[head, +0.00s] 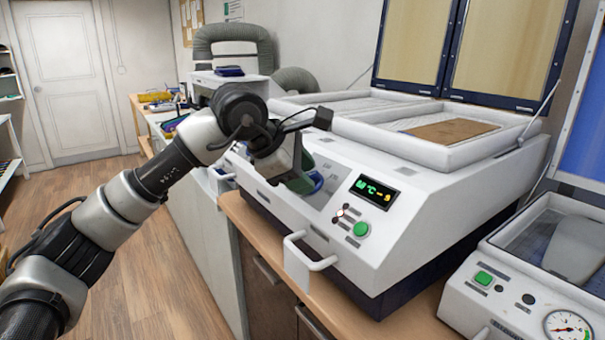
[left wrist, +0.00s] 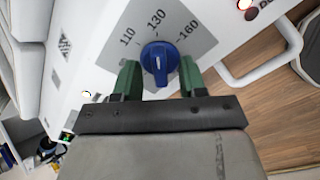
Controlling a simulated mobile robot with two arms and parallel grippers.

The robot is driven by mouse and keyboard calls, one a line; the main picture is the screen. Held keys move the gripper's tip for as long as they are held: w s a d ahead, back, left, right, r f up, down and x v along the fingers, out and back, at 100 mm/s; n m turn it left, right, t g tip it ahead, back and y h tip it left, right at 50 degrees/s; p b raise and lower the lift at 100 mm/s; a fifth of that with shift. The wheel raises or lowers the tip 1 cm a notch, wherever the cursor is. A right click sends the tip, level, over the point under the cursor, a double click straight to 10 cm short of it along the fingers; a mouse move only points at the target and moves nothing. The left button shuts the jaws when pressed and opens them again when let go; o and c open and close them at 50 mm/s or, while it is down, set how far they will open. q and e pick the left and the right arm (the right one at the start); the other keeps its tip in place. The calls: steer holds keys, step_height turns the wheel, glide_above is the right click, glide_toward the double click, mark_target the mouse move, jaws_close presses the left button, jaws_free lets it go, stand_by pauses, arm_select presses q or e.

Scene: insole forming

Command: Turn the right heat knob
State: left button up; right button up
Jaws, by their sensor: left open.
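A blue heat knob (left wrist: 160,60) sits on a grey dial plate marked 110, 130 and 160 in the left wrist view. Its raised grip points roughly toward the 130 mark. My left gripper (left wrist: 160,80) has green fingers, open, one on each side of the knob, with gaps showing. In the head view, my left gripper (head: 303,176) is at the sloped front panel of the white heating machine (head: 420,235). The gripper and arm mostly hide the knob there; a bit of blue shows beside the fingers. My right gripper is not in view.
Right of the knob area are a green-lit display (head: 374,192) and a green button (head: 361,230). A white handle (head: 306,262) sticks out at the machine's front. A smaller press with a gauge (head: 567,328) stands at the right. Open floor (head: 150,270) lies left.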

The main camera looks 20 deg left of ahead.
arm_select(q)
steer(key=v, duration=1)
steer(key=shift+s+r, duration=0.15)
steer(key=shift+r, duration=0.1)
steer(key=shift+a, duration=0.15)
